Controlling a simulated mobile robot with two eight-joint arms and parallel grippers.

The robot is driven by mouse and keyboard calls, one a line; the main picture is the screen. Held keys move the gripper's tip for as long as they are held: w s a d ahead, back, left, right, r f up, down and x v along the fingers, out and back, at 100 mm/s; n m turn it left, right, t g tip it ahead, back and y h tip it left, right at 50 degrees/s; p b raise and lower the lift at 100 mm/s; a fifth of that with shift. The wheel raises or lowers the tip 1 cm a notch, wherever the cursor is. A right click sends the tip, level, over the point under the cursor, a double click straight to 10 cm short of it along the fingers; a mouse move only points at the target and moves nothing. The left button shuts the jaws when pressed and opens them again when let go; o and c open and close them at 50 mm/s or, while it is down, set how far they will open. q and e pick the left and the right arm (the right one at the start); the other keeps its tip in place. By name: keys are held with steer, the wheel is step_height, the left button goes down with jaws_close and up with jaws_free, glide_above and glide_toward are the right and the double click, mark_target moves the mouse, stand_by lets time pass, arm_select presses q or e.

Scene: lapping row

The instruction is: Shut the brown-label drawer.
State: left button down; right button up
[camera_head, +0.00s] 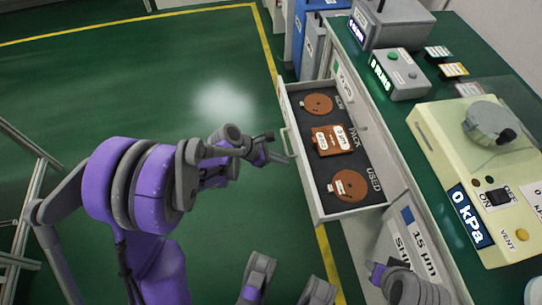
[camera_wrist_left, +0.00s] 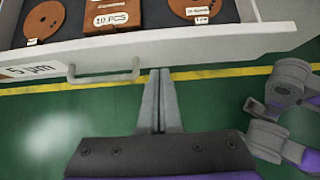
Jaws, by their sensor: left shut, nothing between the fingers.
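The drawer (camera_head: 304,175) stands pulled out of the green-topped bench, holding two brown discs and a brown pack. In the left wrist view its white front (camera_wrist_left: 215,48) spans the top, with a handle (camera_wrist_left: 104,78) and a partly cut-off label (camera_wrist_left: 32,72) reading "5 µm". My left gripper (camera_head: 277,158) is shut and empty, close to the drawer front near the handle. In the left wrist view its fingertips (camera_wrist_left: 160,72) point at the front, just right of the handle. I cannot tell whether they touch it. My right gripper's fingers are not visible.
A closed lower drawer front (camera_head: 412,240) marked "15 µm" lies nearer along the bench. A cream machine (camera_head: 445,135) and grey boxes stand on the bench top. The green floor left of the drawer is clear. Grey and purple parts of me show at the bottom.

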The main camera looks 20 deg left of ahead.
mark_target(302, 161)
arm_select(q)
steer(key=shift+w+d+r, duration=0.1)
steer(key=shift+w+d, duration=0.45)
steer(key=shift+d, duration=0.25)
steer(key=shift+w+d, duration=0.55)
steer(key=shift+d, duration=0.2)
steer(key=w+d, duration=1)
steer(key=d, duration=0.5)
steer(key=shift+w+d+b, duration=0.2)
steer(key=shift+d+b, duration=0.05)
steer(key=shift+b, duration=0.1)
